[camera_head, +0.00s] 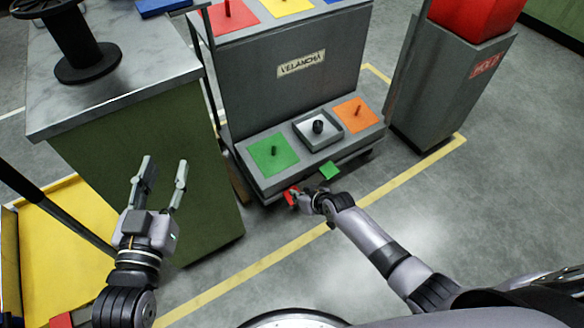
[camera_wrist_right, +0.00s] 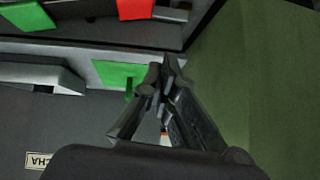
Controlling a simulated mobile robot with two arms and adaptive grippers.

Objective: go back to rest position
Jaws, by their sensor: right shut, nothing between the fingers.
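My left gripper (camera_head: 165,167) is open and empty, raised in front of the green counter side. My right gripper (camera_head: 303,198) is low in front of the grey rack's lower shelf (camera_head: 322,168), beside a small red tag (camera_head: 291,196). In the right wrist view (camera_wrist_right: 163,72) its fingers are shut together with nothing between them. Behind the fingertips there is the green square (camera_wrist_right: 118,74) with a green peg. It also shows in the head view (camera_head: 273,152).
The rack, marked "VELANCHA" (camera_head: 301,64), also bears an orange square (camera_head: 356,114) and a white tray (camera_head: 332,140) with a dark piece. A black spool (camera_head: 76,45) stands on the counter at left. A grey post with a red box (camera_head: 472,18) stands right. Floor shows between.

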